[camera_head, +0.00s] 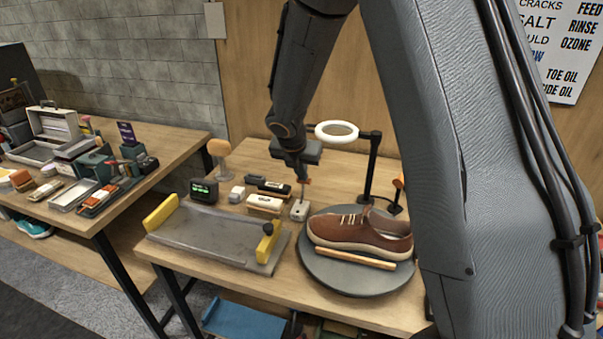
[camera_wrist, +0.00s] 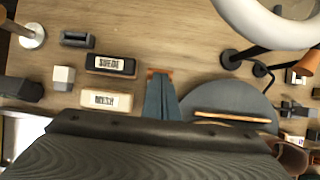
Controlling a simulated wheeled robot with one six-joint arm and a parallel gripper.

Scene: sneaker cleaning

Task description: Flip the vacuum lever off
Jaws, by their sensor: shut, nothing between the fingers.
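A small light-grey box (camera_head: 299,211) stands on the workbench left of the shoe turntable. A thin upright rod rises from it toward an orange piece (camera_head: 305,181); this looks like the vacuum lever, but no label confirms it. My gripper (camera_head: 300,176) points down right over the box, close to the orange piece. In the wrist view my gripper's blue-grey fingers (camera_wrist: 161,82) are together, and the orange piece (camera_wrist: 160,71) shows as a short bar at their tips. I cannot tell whether they touch. The box is hidden in the wrist view.
A brown sneaker (camera_head: 362,231) sits on a round turntable (camera_head: 352,276) to the right. A ring lamp (camera_head: 337,130) stands behind. Dark and white labelled brushes (camera_head: 266,203) lie just left. A grey tray with yellow ends (camera_head: 205,235) is at front left.

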